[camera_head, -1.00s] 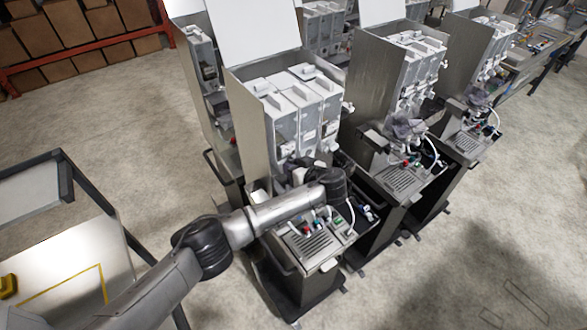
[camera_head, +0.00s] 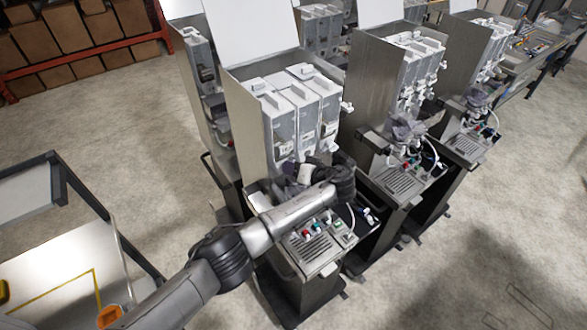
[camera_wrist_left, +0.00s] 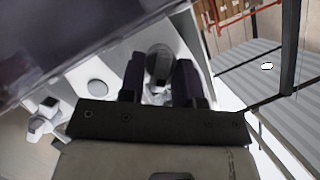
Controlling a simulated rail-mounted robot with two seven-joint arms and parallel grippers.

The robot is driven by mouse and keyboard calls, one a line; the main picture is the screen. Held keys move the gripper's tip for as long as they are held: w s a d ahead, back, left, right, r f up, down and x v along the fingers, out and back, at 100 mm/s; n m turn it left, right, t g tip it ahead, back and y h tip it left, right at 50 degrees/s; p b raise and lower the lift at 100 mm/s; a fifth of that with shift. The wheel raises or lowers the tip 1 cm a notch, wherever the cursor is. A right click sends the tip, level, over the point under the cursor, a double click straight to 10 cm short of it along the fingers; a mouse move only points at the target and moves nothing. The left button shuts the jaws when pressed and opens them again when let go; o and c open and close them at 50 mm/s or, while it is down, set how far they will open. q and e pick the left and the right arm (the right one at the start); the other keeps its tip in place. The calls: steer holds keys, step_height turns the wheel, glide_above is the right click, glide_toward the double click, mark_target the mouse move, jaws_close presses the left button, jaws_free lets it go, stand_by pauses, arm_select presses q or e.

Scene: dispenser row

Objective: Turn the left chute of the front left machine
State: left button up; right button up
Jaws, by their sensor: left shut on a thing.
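The front left machine (camera_head: 297,108) stands in the middle of the head view, with tall light-grey canisters above a slotted drip tray (camera_head: 312,250). My left arm reaches in from the lower left, and my left gripper (camera_head: 318,165) is at the machine's front, just below the canisters. My own wrist partly hides the fingers and the chute there. In the left wrist view the two dark fingers (camera_wrist_left: 158,82) are shut on a rounded, pale grey chute (camera_wrist_left: 159,62). How far the chute is turned cannot be made out.
More dispenser machines (camera_head: 405,85) stand close by on the right, with a narrow gap between. A framed table (camera_head: 55,270) is at the left with an orange container (camera_head: 110,316) near the arm. Open concrete floor lies at the lower right.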

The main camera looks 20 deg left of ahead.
arm_select(q)
steer(key=o, duration=0.6)
steer(key=shift+d, duration=0.1)
steer(key=shift+b+v, duration=1.5)
steer(key=shift+v, duration=5.35)
